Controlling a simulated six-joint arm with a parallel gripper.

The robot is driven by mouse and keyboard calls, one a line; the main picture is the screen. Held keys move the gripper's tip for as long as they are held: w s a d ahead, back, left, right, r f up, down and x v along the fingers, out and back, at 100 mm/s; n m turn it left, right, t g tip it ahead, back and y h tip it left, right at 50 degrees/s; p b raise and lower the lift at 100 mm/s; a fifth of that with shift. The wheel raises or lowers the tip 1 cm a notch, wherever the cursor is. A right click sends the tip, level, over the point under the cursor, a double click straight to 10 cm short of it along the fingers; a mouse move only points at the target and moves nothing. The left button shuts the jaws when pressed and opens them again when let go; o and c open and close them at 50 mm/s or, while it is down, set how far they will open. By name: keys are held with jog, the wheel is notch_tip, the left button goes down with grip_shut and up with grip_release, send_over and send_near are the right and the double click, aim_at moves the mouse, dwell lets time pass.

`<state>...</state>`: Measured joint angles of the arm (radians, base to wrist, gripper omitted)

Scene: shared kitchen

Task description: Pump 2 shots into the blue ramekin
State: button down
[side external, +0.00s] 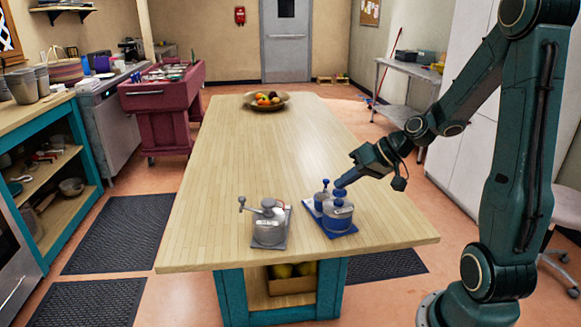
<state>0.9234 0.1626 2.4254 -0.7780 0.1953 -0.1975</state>
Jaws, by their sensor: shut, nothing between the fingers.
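A grey metal pot with a blue pump top (337,217) stands on a blue tray (346,234) near the table's front right. A smaller blue-and-grey piece (322,200) stands behind it to the left; I cannot tell whether it is the blue ramekin or a second dispenser part. My gripper (340,184) is shut and points down-left at the blue pump top, very close to it; I cannot tell whether they touch.
The wooden table (220,150) is bare through its middle. A bowl of fruit (265,104) sits at its far end. A box of yellow fruit (291,284) is on the shelf under the table. A red cart (160,103) stands behind left.

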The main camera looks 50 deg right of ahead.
aim_at(345, 191)
jog(key=shift+f, duration=1)
dwell(1.2)
jog(key=shift+r, duration=1.7)
jog(key=shift+r, duration=0.15)
jog(key=shift+r, duration=2.85)
jog(key=s+a+r+n+g+h, duration=0.2)
jog(key=s+a+n+g+h, duration=0.1)
jog(key=s+a, duration=1)
jog(key=shift+s+a+r+n, duration=0.4)
jog(key=shift+s+n, duration=0.5)
jog(key=shift+s, duration=0.25)
